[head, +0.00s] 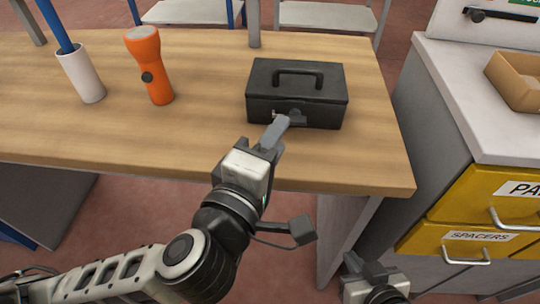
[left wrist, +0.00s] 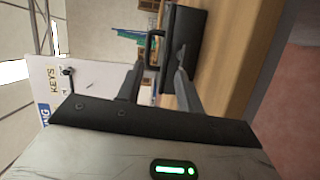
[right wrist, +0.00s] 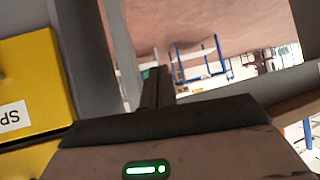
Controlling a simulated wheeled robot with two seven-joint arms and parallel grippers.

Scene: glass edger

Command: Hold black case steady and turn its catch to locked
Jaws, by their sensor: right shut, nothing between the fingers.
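The black case (head: 297,92) stands upright and closed on the wooden table, its carry handle on the lid. Its dark catch (head: 296,117) is on the front face, partly hidden by my left gripper, so I cannot tell how it is turned. My left gripper (head: 277,128) is at the case's front, close to the catch; contact is unclear. In the left wrist view its fingers are apart, with the case (left wrist: 185,50) beyond them. My right gripper (head: 362,268) is shut and empty, low beside the table's right end; its fingers (right wrist: 157,88) meet in the right wrist view.
An orange flashlight (head: 149,66) and a white cup (head: 80,74) with a blue stick stand on the wooden table (head: 200,125) to the left. A cabinet with yellow drawers (head: 490,195) stands right, with a cardboard box (head: 518,80) on top. Table space left of the case is clear.

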